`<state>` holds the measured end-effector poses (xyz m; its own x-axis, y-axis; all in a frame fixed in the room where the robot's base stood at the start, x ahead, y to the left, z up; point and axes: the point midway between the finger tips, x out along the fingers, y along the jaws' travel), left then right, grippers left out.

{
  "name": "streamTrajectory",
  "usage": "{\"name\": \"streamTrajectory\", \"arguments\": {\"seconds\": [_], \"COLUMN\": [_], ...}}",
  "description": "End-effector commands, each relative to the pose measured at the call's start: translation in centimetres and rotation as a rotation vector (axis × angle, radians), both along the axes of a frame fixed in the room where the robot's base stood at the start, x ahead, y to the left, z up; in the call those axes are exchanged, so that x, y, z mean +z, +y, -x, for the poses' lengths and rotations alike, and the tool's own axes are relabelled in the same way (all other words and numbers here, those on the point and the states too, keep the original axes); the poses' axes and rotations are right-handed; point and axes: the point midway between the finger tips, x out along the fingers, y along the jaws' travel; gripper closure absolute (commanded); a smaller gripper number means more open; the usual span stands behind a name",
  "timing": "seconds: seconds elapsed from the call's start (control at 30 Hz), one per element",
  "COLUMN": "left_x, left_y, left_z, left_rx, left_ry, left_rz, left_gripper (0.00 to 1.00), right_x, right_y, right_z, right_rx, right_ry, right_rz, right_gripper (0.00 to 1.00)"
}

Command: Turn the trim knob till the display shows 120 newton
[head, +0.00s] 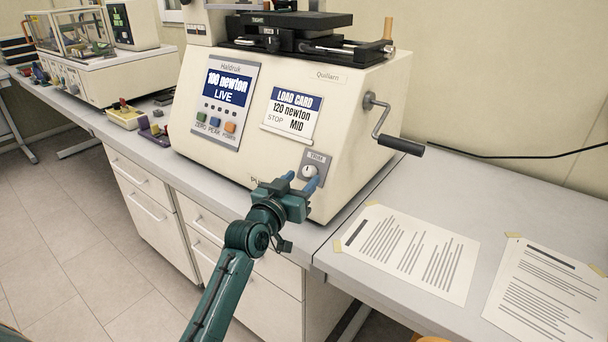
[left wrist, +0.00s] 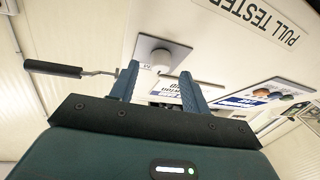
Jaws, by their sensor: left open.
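The trim knob (head: 308,171) is a small white dial on a grey plate low on the front of the cream pull tester (head: 340,120). It also shows in the left wrist view (left wrist: 162,58). The display (head: 227,86) reads "100 newton LIVE". A load card (head: 292,114) beside it reads "120 newton", "STOP" and "MID". My left gripper (head: 301,182) is open in front of the knob, its blue fingers to either side of it in the picture. In the left wrist view the knob shows between the fingertips (left wrist: 160,78); I cannot tell whether they touch it. My right gripper is not in view.
A crank handle (head: 400,144) sticks out from the tester's right side. Taped paper sheets (head: 411,254) lie on the grey bench to the right. Small items, including a yellow tray (head: 125,117), and another machine (head: 95,75) stand at left.

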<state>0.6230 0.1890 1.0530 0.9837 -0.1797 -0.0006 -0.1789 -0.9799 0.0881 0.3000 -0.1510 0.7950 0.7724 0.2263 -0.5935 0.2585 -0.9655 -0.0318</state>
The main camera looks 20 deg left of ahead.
Motion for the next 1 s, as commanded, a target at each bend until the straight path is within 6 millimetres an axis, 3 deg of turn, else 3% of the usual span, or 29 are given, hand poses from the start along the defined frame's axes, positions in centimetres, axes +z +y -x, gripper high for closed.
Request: {"name": "streamTrajectory", "arguments": {"seconds": [0.2, 0.53, 1.0], "left_x": [0.0, 0.0, 0.0], "left_y": [-0.4, -0.4, -0.4], "left_z": [-2.0, -2.2, -2.2], "left_rx": [0.000, 0.000, 0.001], "left_ry": [0.000, -0.001, 0.000], "left_rz": [0.001, 0.001, 0.000], "left_gripper": [0.53, 0.53, 0.91], "right_x": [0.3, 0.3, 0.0], "right_y": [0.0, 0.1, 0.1], "right_z": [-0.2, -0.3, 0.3], "right_rx": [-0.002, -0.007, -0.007], "right_ry": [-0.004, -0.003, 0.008], "right_rz": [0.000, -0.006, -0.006], "right_gripper": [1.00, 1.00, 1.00]}}
